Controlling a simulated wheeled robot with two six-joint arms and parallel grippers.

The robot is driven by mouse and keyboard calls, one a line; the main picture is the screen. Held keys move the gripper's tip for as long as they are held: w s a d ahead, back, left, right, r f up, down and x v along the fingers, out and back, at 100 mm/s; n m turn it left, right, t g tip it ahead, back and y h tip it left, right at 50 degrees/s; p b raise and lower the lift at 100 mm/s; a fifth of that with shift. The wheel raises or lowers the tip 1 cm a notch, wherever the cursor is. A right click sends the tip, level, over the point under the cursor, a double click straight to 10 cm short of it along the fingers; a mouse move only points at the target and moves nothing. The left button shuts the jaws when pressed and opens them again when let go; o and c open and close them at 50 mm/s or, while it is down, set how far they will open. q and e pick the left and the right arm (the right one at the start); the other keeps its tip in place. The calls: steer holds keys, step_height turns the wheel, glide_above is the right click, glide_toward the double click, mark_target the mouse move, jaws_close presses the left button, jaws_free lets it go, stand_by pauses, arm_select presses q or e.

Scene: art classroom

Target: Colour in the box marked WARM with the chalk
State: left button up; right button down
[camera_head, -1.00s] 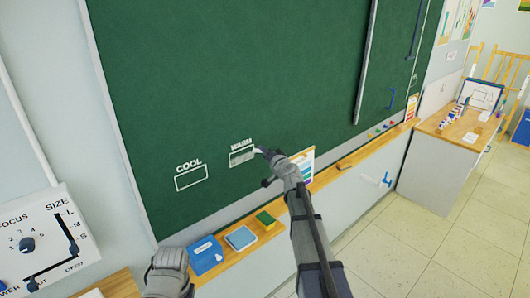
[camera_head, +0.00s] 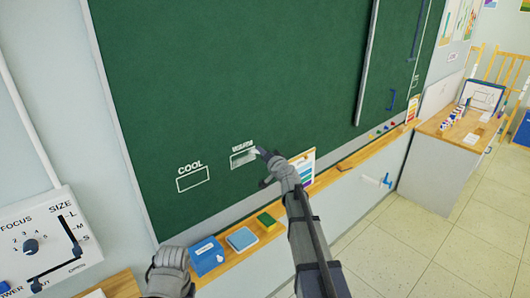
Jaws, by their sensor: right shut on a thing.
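The green chalkboard (camera_head: 240,80) carries two outlined boxes. The COOL box (camera_head: 193,180) is empty. The WARM box (camera_head: 241,160) is to its right and has pale chalk filling over part of its inside; its right end is partly covered by the gripper. My right gripper (camera_head: 262,154) is at the right end of the WARM box, against or very near the board. It is shut on a small chalk, mostly hidden by the fingers. My left arm shows at the bottom left (camera_head: 170,270); its fingertips are not visible.
A wooden ledge (camera_head: 330,176) runs under the board. On it are a blue box (camera_head: 206,255), a blue pad (camera_head: 241,239), a green-and-yellow sponge (camera_head: 265,222) and a colour chart (camera_head: 303,168). A control panel (camera_head: 45,240) is at the left. A desk (camera_head: 450,130) stands at the right.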

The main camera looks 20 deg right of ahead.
steer(key=shift+a, duration=0.1)
steer(key=shift+s+a, duration=0.3)
steer(key=shift+a, duration=0.45)
steer(key=shift+s+a, duration=0.15)
steer(key=shift+a, duration=0.6)
steer(key=shift+a, duration=0.15)
steer(key=shift+s+a, duration=0.35)
steer(key=shift+a, duration=0.45)
steer(key=shift+s+a, duration=0.3)
steer(key=shift+a, duration=0.4)
